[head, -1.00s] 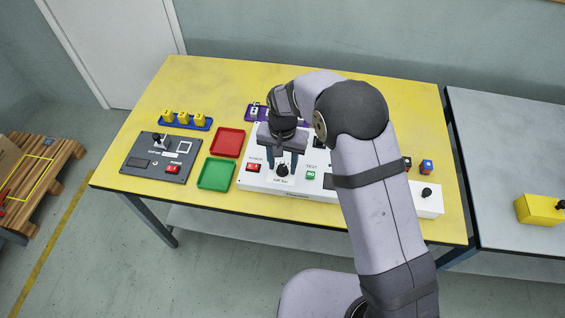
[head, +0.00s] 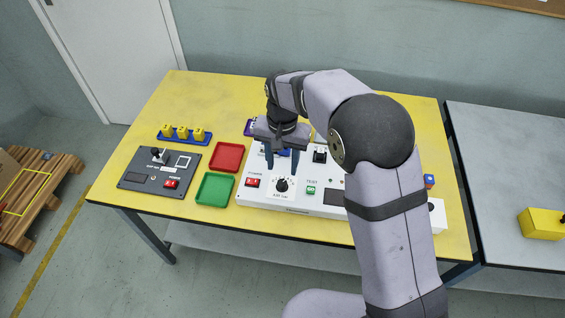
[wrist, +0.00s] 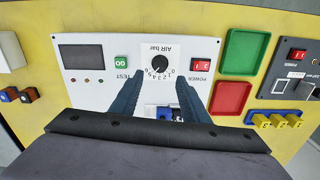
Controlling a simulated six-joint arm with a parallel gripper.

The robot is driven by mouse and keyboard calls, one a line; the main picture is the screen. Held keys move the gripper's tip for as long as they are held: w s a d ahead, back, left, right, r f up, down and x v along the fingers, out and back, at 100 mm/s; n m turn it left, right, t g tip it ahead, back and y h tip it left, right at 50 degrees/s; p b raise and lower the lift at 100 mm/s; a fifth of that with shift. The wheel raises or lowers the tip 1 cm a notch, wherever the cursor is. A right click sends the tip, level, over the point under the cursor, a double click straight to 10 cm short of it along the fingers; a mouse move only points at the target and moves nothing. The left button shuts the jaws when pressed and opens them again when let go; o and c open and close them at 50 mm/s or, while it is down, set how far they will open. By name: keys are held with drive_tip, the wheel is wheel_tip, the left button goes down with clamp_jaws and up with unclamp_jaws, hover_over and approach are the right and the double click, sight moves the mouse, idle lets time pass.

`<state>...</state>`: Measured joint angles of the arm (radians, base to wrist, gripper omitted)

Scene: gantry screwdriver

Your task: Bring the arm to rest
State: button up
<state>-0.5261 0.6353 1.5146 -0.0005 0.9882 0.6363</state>
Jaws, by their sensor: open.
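My gripper (head: 282,160) is open and empty above the white test panel (head: 315,208), over its AIR bar dial. The black dial knob (head: 282,185) shows just below the fingertips and stands apart from them. In the wrist view the two fingers (wrist: 158,98) point toward the dial knob (wrist: 160,63), with a clear gap between them. My arm comes in from the right front and hides the right part of the panel.
A red tray (head: 228,156) and a green tray (head: 215,189) lie left of the panel. A dark grey control box (head: 135,180) and a blue rack of yellow blocks (head: 183,137) stand farther left. A grey table (head: 510,160) is at the right.

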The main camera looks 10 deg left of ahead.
drive_tip(key=n, duration=0.1)
drive_tip(key=w+n, duration=0.1)
drive_tip(key=shift+a+f+n+t, duration=0.2)
drive_tip(key=shift+a+n+t, duration=0.05)
drive_tip(key=shift+n+t, duration=0.05)
drive_tip(key=s+d+f+n, duration=0.1)
drive_tip(key=s+f, duration=0.1)
drive_tip(key=s+d+f+n+g, duration=0.1)
drive_tip(key=s+d, duration=0.1)
drive_tip(key=s, duration=0.1)
drive_tip(key=s+d+f+n, duration=0.1)
drive_tip(key=s+f, duration=0.1)
drive_tip(key=shift+s+d+f+g+h, duration=0.2)
drive_tip(key=shift+s+f+g+h, duration=0.1)
drive_tip(key=shift+f, duration=0.05)
drive_tip(key=shift+n+g, duration=0.3)
drive_tip(key=shift+n, duration=0.1)
drive_tip(key=s+d, duration=0.4)
drive_tip(key=s, duration=0.1)
drive_tip(key=shift+s+d, duration=0.25)
drive_tip(key=s+d+r+m+p, duration=0.2)
drive_tip(key=s+d+r, duration=0.3)
drive_tip(key=s+d, duration=0.55)
drive_tip(key=w+d+r+m+t, duration=0.1)
drive_tip(key=w+d+r+m, duration=0.2)
drive_tip(key=d+r, duration=0.2)
drive_tip(key=shift+w+t+p, duration=0.15)
drive_tip(key=shift+t+p, duration=0.15)
drive_tip(key=shift+p, duration=0.15)
drive_tip(key=shift+d+r, duration=0.1)
